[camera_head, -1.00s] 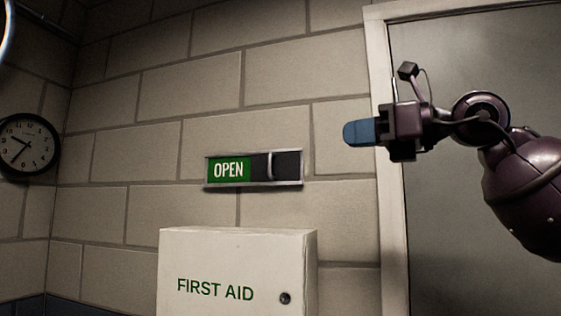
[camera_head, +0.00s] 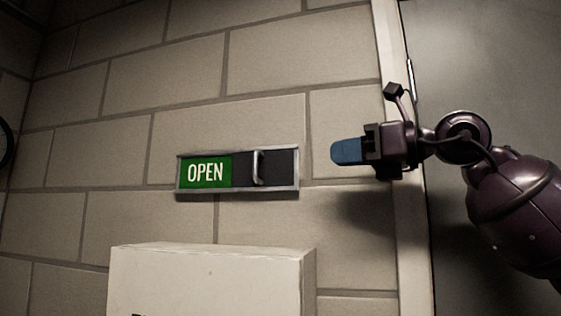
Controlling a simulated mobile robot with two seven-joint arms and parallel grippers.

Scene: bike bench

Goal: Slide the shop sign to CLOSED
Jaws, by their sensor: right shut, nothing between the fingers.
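The shop sign (camera_head: 237,192) is a metal-framed slider on the block wall, left of my right gripper. Its left part shows a green panel with OPEN (camera_head: 205,172). Its right part is a dark slide with an upright metal handle (camera_head: 258,168) near the middle. No CLOSED text shows. My right gripper (camera_head: 347,151), with blue fingertips, is shut and empty. It is to the right of the sign in the picture, at about the height of the sign, and apart from it. My left gripper is not in view.
A white box (camera_head: 210,280) stands out from the wall just below the sign. A pale door frame (camera_head: 405,200) and grey door (camera_head: 465,60) are at the right behind my arm. A clock's edge (camera_head: 3,143) shows at far left. The wall around the sign is bare.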

